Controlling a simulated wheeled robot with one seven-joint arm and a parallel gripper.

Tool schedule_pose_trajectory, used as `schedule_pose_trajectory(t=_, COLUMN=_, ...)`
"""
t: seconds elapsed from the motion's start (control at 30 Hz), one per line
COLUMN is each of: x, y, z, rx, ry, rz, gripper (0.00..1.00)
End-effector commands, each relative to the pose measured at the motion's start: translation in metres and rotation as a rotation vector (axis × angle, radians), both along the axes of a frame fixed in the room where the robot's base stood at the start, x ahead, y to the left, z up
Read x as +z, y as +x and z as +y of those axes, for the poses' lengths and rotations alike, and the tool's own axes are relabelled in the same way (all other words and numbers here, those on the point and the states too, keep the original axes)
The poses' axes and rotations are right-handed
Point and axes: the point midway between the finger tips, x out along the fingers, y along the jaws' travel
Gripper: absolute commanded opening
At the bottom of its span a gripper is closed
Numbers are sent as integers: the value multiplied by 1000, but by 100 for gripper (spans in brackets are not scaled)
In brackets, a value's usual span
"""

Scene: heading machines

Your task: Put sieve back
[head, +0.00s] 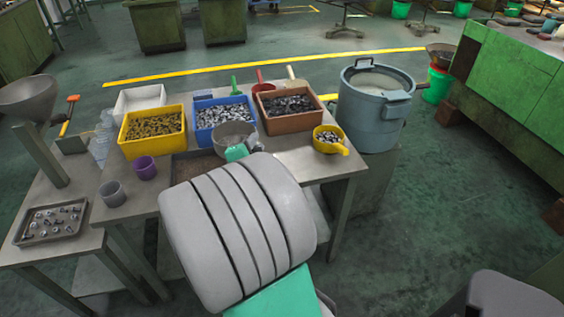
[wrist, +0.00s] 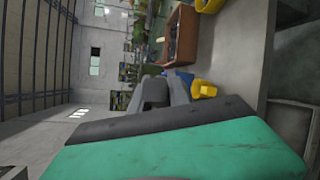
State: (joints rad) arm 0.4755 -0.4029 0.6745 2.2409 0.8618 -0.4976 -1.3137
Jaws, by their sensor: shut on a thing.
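A round grey bowl-shaped thing, which looks like the sieve (head: 234,131), shows in the head view in front of the blue and brown bins. My gripper (head: 246,147) is at its near side, mostly hidden behind my large grey arm link. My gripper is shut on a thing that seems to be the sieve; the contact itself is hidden. In the wrist view my gripper (wrist: 166,92) shows as dark grey parts beyond my green housing, and the held thing is not clear there. I cannot tell whether the sieve touches the table.
A dark shallow tray (head: 180,177) lies before the bins. A grey-blue drum (head: 365,117) stands right; a funnel (head: 27,97) stands left.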

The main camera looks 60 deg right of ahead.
Motion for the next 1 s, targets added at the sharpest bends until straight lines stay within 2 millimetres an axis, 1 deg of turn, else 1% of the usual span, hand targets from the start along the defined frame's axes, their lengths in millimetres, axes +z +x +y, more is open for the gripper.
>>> schedule_pose_trajectory(t=0.03, x=-12, y=-31, z=-21, rx=-76, ry=-6, rz=-3, gripper=0)
schedule_pose_trajectory(t=0.1, x=-17, y=-67, z=-41, rx=-158, ry=-12, rz=-4, gripper=0)
schedule_pose_trajectory(t=0.2, x=-21, y=-107, z=-59, rx=-248, ry=-19, rz=-5, gripper=0)
schedule_pose_trajectory(t=0.3, x=-23, y=-132, z=-68, rx=-302, ry=-23, rz=-5, gripper=0)
schedule_pose_trajectory(t=0.37, x=-24, y=-139, z=-72, rx=-317, ry=-23, rz=-5, gripper=0)
schedule_pose_trajectory(t=0.4, x=-26, y=-140, z=-75, rx=-323, ry=-23, rz=-3, gripper=0)
schedule_pose_trajectory(t=0.47, x=-31, y=-134, z=-82, rx=-324, ry=-22, rz=-2, gripper=0)
schedule_pose_trajectory(t=0.57, x=-43, y=-117, z=-100, rx=-322, ry=-21, rz=1, gripper=0)
schedule_pose_trajectory(t=0.73, x=-65, y=-83, z=-137, rx=-322, ry=-22, rz=-1, gripper=0)
schedule_pose_trajectory(t=0.77, x=-70, y=-78, z=-143, rx=-322, ry=-22, rz=-1, gripper=0)
schedule_pose_trajectory(t=0.8, x=-82, y=-73, z=-148, rx=-322, ry=-20, rz=2, gripper=0)
schedule_pose_trajectory(t=0.9, x=-102, y=-61, z=-161, rx=-322, ry=-23, rz=0, gripper=0)
schedule_pose_trajectory(t=1.0, x=-113, y=-54, z=-169, rx=-321, ry=-23, rz=-1, gripper=0)
